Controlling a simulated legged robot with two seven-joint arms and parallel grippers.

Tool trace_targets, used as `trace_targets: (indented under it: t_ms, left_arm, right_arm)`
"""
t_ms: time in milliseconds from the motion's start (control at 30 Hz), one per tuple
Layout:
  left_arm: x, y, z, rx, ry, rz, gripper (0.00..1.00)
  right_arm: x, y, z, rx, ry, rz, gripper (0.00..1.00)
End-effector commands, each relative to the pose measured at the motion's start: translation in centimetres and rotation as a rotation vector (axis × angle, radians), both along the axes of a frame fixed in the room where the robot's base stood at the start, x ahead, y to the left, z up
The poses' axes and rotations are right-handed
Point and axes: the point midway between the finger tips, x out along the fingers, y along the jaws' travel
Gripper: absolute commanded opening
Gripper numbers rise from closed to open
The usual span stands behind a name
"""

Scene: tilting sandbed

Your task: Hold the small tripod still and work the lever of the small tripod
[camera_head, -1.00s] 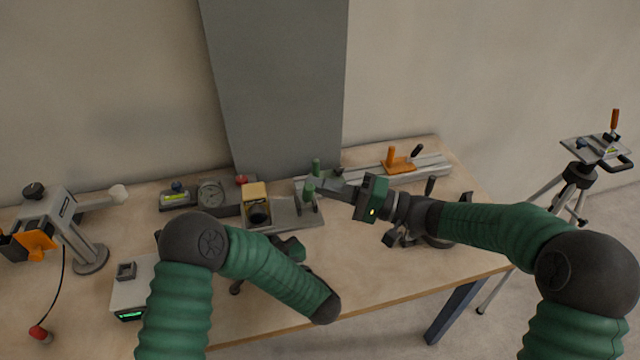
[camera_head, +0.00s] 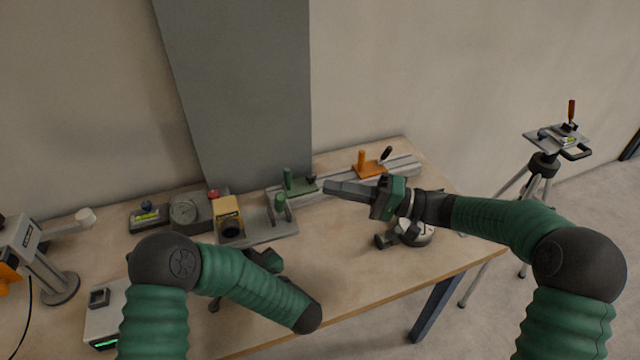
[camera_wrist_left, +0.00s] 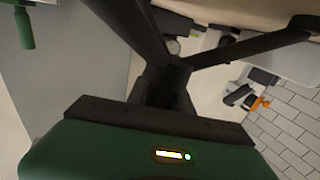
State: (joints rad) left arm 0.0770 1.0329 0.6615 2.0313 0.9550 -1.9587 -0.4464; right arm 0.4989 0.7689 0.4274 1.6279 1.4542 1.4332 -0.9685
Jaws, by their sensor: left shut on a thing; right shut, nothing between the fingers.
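The small tripod shows in the left wrist view as dark spread legs (camera_wrist_left: 268,46) meeting at a hub just in front of my left gripper (camera_wrist_left: 165,95). My left gripper is shut on it. In the head view my left forearm hides most of both; a dark foot (camera_head: 214,304) shows below the forearm, probably the tripod's. The lever cannot be made out. My right gripper (camera_head: 345,190) is shut and empty, above the bench and pointing left, its tips near a green clamp and apart from the small tripod.
A green clamp (camera_head: 299,184) and an orange clamp (camera_head: 370,168) sit on a rail at the back. A yellow block (camera_head: 228,212) and a gauge (camera_head: 185,212) stand left of them. A round white device (camera_head: 417,233) lies below my right gripper. A floor tripod (camera_head: 545,165) stands right.

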Motion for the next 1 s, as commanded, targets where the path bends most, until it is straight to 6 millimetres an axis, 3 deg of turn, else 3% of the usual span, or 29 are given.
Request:
trace_targets:
  t_ms: [333,367,533,867,1000]
  left_arm:
    - [0.0,-0.1,0.0,0.000,0.001,-0.003,0.00]
    - [0.0,-0.1,0.0,0.000,0.001,-0.003,0.29]
    - [0.0,-0.1,0.0,0.000,0.001,-0.002,0.52]
    - [-0.1,-0.2,0.0,0.000,0.001,-0.002,0.52]
    - [-1.4,-1.7,0.0,0.001,0.002,-0.005,0.52]
  right_arm:
    - [0.0,-0.1,0.0,0.000,0.000,0.000,0.00]
    - [0.0,-0.1,0.0,0.000,0.000,0.000,0.00]
    - [0.0,-0.1,0.0,0.000,0.000,0.000,0.00]
    - [0.0,-0.1,0.0,0.000,0.000,0.000,0.00]
    - [0.0,-0.1,0.0,0.000,0.000,0.000,0.00]
